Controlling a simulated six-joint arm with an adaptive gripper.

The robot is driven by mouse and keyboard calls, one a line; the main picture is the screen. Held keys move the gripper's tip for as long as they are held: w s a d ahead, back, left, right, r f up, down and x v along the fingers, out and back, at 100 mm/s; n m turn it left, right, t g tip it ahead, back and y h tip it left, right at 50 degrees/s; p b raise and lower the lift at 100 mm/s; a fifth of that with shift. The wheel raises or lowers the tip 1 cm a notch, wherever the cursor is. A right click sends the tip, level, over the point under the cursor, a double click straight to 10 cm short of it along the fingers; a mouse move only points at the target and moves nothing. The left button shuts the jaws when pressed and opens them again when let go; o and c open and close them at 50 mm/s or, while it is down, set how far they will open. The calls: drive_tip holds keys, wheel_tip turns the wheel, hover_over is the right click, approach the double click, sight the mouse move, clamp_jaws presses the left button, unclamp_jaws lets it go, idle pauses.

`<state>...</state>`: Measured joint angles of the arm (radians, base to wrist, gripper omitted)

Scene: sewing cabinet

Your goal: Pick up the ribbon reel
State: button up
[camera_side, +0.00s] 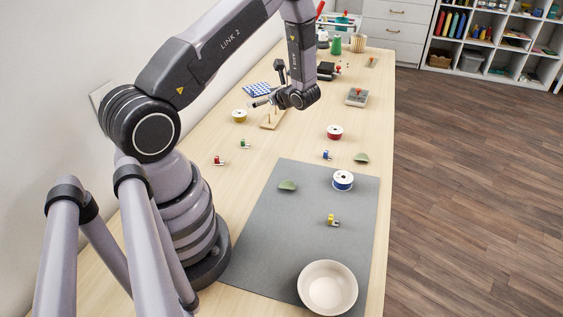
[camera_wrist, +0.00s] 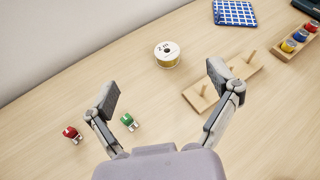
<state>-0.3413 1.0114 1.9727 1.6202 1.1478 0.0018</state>
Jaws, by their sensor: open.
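A reel with a white top and yellow winding (camera_wrist: 167,54) stands flat on the table in the wrist view, ahead of my gripper (camera_wrist: 164,86) and between the lines of its two fingers. My gripper is open and empty, with the reel beyond its fingertips. The same yellow reel shows in the side view (camera_side: 239,116), left of the pegged wooden board. In the side view, a red reel (camera_side: 335,132) stands on the bare table and a blue reel (camera_side: 343,180) on the grey mat.
A pegged wooden board (camera_wrist: 200,98) lies by the right finger. Small red (camera_wrist: 72,134) and green (camera_wrist: 128,121) items lie by the left finger. A blue checked piece (camera_wrist: 235,12) and a spool rack (camera_wrist: 290,47) are farther off. A bowl (camera_side: 327,288) sits on the grey mat (camera_side: 270,235).

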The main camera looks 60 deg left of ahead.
sight(243, 116)
drive_tip(key=f+m, duration=0.1)
drive_tip(key=f, duration=0.1)
drive_tip(key=a+f+m, duration=0.1)
drive_tip(key=f, duration=0.2)
drive_tip(key=f+t, duration=0.1)
drive_tip(key=f, duration=0.1)
drive_tip(key=shift+s+a+f+m, duration=0.2)
drive_tip(key=shift+f+m, duration=0.15)
drive_tip(key=shift+m, duration=0.05)
drive_tip(key=x, duration=0.8)
drive_tip(key=shift+x, duration=2.95)
drive_tip(key=shift+d+f, duration=0.1)
drive_tip(key=c, duration=1.1)
